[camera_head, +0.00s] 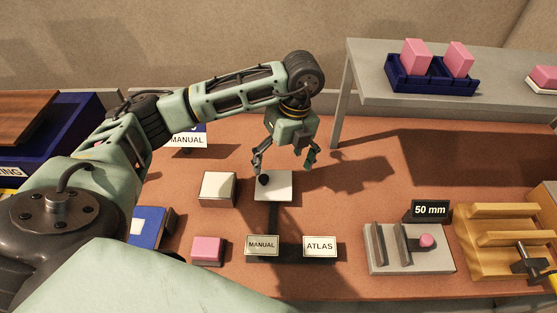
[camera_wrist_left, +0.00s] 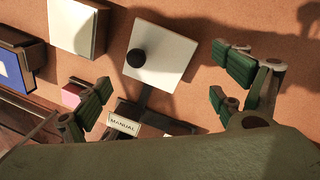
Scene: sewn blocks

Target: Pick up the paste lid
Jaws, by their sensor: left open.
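The paste lid appears to be the pale square plate (camera_head: 278,188) with a round black knob at its upper left in the head view. It lies flat mid-table; in the wrist view the plate (camera_wrist_left: 172,62) and its black knob (camera_wrist_left: 136,58) show clear of the fingers. What lies under the plate is hidden. My left gripper (camera_head: 284,160) is open and empty, pointing down above and just behind the plate. In the wrist view its green-padded fingers (camera_wrist_left: 163,88) are wide apart, with the plate beyond them, toward the upper middle. My right gripper is not in view.
A cream block (camera_head: 217,188) stands left of the plate. A dark stand with MANUAL (camera_head: 262,245) and ATLAS (camera_head: 320,246) labels is in front. A pink block (camera_head: 208,250), a grey fixture (camera_head: 408,260) and a wooden rack (camera_head: 500,215) are nearby. A raised grey shelf (camera_head: 380,85) stands behind right.

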